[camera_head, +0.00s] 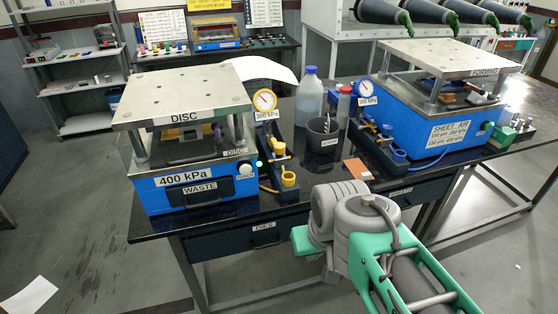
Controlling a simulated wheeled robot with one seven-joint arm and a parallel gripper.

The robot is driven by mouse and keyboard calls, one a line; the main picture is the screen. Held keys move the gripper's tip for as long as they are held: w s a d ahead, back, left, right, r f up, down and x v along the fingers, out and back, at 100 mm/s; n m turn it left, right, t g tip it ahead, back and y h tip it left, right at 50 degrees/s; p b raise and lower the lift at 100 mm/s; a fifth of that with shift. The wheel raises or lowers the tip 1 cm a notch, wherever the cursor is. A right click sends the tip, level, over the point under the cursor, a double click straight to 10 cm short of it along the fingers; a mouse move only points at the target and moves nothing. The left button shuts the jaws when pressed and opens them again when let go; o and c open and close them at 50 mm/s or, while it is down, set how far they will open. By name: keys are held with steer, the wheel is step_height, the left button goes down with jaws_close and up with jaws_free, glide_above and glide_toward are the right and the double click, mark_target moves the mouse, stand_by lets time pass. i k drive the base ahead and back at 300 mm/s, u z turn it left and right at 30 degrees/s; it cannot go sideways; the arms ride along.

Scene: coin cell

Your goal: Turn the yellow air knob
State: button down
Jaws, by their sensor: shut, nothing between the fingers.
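The yellow air knob (289,179) sits low at the front end of a dark air-regulator unit, right of the DISC press (185,110). It faces up and nothing covers it. A round gauge with a yellow rim (265,99) stands behind it, with a 300 kPa label below. The DISC press has a blue base labelled 400 kPa and WASTE. My grey and green arm reaches in from the lower right, in front of the bench and to the right of the knob. Its fingers do not show, so I cannot see them touching anything.
A second regulator has a blue knob (398,155) beside the FORMING press (430,110). A dark cup (322,134), a bottle (309,98) and an orange card (357,169) are on the black bench. The bench edge in front of the yellow knob is clear.

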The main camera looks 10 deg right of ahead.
mark_target(279, 148)
steer(key=u, duration=1.35)
steer(key=i, duration=0.65)
steer(key=z, duration=1.75)
